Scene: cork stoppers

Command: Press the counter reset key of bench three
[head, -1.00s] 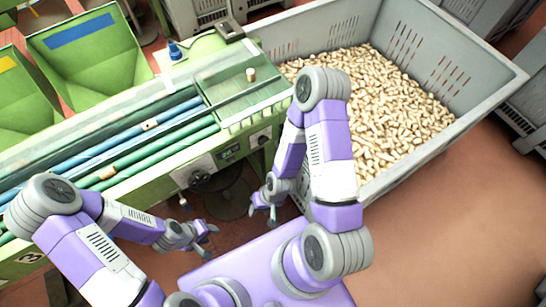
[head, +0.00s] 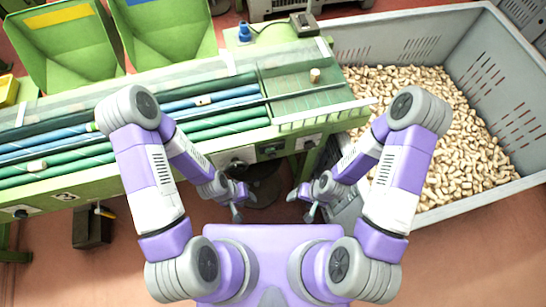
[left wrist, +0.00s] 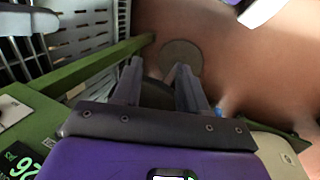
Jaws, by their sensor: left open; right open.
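The green bench (head: 140,176) runs across the head view, with green and blue rollers on top. Its front carries a small dark counter display (head: 270,150) between two pale plates with dark knobs (head: 236,161) (head: 307,142). The display also shows at the lower left of the left wrist view, with green digits (left wrist: 22,165). I cannot make out the reset key or a bench number. My left gripper (head: 243,206) is open and empty, in front of and below the display; its fingers (left wrist: 159,70) are apart. My right gripper (head: 301,206) is open and empty to its right.
A large grey crate (head: 440,42) full of corks (head: 440,120) stands at the right. Green hoppers (head: 60,45) stand behind the bench. A dark box (head: 92,228) is below the bench at left. A cork (head: 315,75) stands on the bench top.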

